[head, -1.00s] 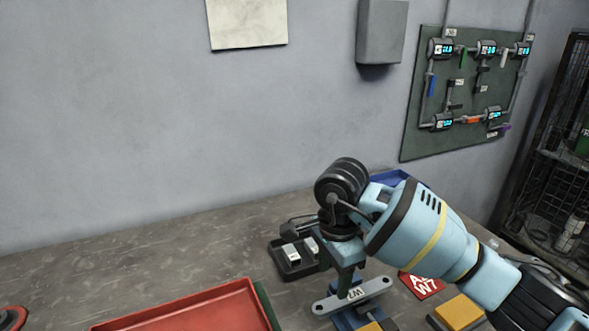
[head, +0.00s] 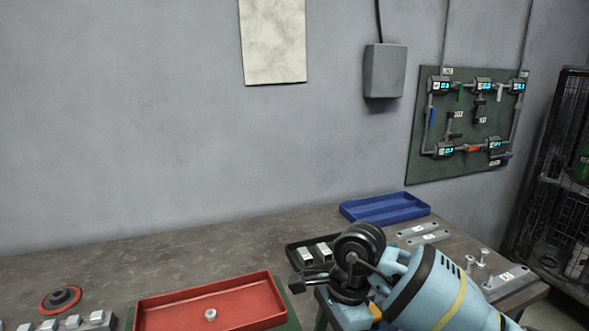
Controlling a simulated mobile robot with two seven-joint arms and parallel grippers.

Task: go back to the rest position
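My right arm comes in from the lower right. Its gripper (head: 321,314) points down at the bottom edge of the view, in front of the black tray. Its fingertips are cut off or hidden behind the wrist, so I cannot tell whether it is open or holds anything. My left arm and gripper are not in view.
A red tray (head: 250,300) with a small metal part (head: 210,314) stands front left. A black tray (head: 296,248) with light blocks and a blue tray (head: 385,210) stand behind my arm. Grey brackets (head: 418,230) and upright bolts (head: 483,258) are at right. The back left tabletop is clear.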

